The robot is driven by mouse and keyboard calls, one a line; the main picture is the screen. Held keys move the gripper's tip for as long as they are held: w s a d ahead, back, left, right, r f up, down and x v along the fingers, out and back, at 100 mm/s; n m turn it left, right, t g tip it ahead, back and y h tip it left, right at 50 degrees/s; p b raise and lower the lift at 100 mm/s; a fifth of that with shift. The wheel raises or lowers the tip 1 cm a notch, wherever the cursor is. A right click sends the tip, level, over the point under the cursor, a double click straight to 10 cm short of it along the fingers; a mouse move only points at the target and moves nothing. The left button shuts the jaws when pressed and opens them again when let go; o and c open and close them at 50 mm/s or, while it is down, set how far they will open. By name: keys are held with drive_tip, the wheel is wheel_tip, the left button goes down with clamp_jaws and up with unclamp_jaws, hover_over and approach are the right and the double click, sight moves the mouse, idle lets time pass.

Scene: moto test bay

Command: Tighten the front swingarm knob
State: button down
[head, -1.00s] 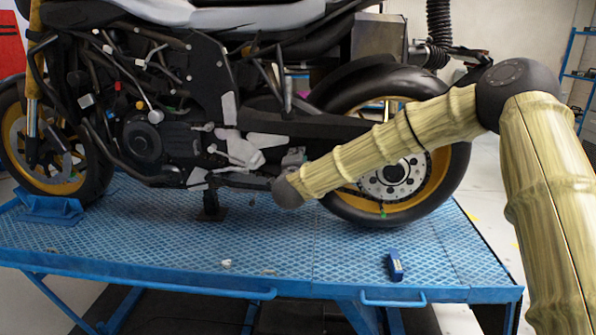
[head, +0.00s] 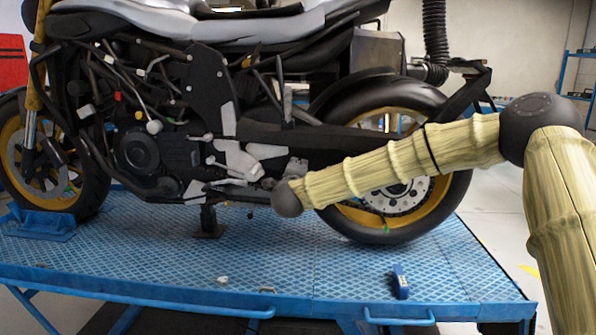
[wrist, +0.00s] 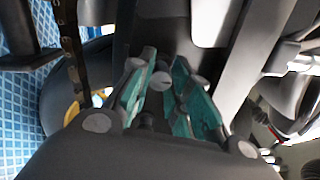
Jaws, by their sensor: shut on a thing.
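In the wrist view, my gripper (wrist: 164,68) has teal finger pads closed around a small round grey knob (wrist: 162,81). The knob sits between the two pads, against the dark swingarm area. Its sides are mostly hidden by the pads, so its turn angle cannot be told. In the head view, the black swingarm (head: 315,137) runs back toward the rear wheel (head: 432,215). The gripper and the knob are hidden there, behind or beyond my bamboo-like arm.
The motorcycle (head: 160,150) stands on a blue textured lift table (head: 130,250). A small blue box (head: 400,281) lies near the table's front edge. A blue wheel chock (head: 40,224) holds the front wheel. Silver frame parts (wrist: 215,22) sit close to my gripper.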

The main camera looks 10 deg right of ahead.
drive_tip(key=shift+f, duration=0.2)
drive_tip(key=c, duration=1.3)
unclamp_jaws()
drive_tip(key=shift+r, duration=0.1)
drive_tip(key=v, duration=1.2)
